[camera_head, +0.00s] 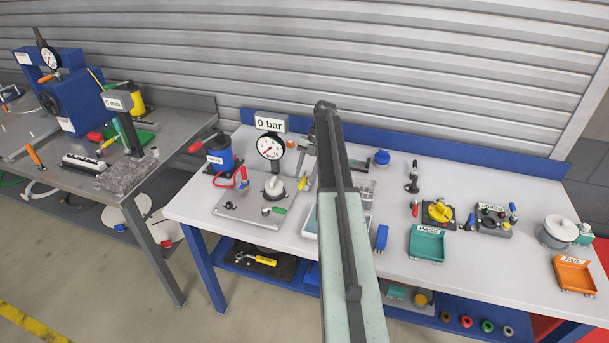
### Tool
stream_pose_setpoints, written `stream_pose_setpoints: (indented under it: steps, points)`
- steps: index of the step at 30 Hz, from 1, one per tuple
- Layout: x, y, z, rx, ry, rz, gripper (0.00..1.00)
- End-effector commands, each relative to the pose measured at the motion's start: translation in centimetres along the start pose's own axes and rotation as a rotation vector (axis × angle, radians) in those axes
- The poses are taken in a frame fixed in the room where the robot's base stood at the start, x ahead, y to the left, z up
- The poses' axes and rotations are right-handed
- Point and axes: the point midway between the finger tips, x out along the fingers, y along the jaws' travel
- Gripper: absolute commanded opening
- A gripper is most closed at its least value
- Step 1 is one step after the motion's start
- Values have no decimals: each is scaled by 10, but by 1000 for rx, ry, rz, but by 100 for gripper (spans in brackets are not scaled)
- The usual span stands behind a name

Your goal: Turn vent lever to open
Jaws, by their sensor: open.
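A pressure station stands on a grey base plate (240,207) on the white bench. Its round gauge (270,147) has a sign reading 0 bar (269,122). A small lever with a green handle (279,210) lies low at the plate's front right, next to a pale round fitting (274,187). No label marks it as the vent lever at this size, and I cannot tell its open or shut position. My arm rises through the middle of the view, right of the station. I cannot make out my gripper; it seems hidden behind the arm.
A blue pump (219,154) with a red handle stands left of the gauge, with a red hose (243,178) beside it. A green PASS tray (427,243), a yellow knob (438,213) and an orange FAIL tray (575,273) are to the right. A grey bench stands left.

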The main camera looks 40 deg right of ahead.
Motion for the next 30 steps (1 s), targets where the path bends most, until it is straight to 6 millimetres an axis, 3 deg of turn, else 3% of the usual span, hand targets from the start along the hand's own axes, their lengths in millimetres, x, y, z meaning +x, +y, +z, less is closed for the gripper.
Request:
stream_pose_setpoints:
  steps: [1,6,10,25,28,30]
  points:
    - [-18,2,-2,1,0,0,41]
    - [-51,2,-2,1,-1,1,41]
    - [-62,2,-1,0,-1,1,41]
    - [-59,1,-1,6,-1,0,41]
    - [-44,14,-17,83,-11,-17,41]
    - [-22,32,-42,218,-31,-40,41]
